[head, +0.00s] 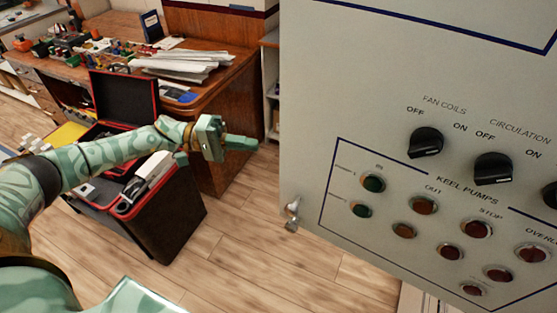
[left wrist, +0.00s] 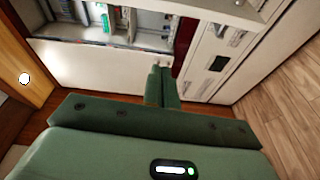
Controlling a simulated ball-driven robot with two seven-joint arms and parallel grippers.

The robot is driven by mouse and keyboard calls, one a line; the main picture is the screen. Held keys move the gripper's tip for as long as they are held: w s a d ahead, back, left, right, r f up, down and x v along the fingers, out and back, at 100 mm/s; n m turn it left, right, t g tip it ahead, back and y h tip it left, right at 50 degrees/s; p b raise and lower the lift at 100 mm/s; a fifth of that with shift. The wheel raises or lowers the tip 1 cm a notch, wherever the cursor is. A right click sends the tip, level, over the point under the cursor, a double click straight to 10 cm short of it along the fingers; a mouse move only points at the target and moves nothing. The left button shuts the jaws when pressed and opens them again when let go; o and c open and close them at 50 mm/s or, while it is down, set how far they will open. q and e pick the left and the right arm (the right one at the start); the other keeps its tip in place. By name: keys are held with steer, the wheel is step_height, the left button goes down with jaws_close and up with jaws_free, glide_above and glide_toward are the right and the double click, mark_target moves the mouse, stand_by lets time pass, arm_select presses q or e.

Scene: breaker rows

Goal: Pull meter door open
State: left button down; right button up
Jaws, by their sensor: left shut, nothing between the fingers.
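A large light-grey panel, which looks like the meter door (head: 360,75), fills the right of the head view. It carries black knobs, coloured push buttons and the labels FAN COILS and KEEL PUMPS. A small metal latch or handle (head: 292,211) sits at its lower left edge. My left gripper (head: 252,144) is shut and empty, with its fingers pointing right toward the panel's left edge; a gap shows between them in the picture. In the left wrist view the closed fingers (left wrist: 163,70) point at a white cabinet front (left wrist: 95,66). My right gripper is out of view.
An open black case with red trim (head: 165,215) stands below my left arm. A wooden desk (head: 228,80) with papers and tools is behind. Wood floor (head: 270,262) is clear between case and panel. In the left wrist view an open compartment (left wrist: 75,30) holds components.

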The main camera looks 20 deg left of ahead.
arm_select(q)
steer(key=shift+g, duration=0.3)
steer(key=d, duration=0.3)
steer(key=s+d+p, duration=0.1)
steer(key=d, duration=0.2)
steer(key=s+d, duration=0.1)
steer(key=d, duration=0.2)
steer(key=shift+s+d+r+p, duration=0.15)
steer(key=shift+s+r+p, duration=0.1)
steer(key=shift+p, duration=0.1)
steer(key=shift+s, duration=0.1)
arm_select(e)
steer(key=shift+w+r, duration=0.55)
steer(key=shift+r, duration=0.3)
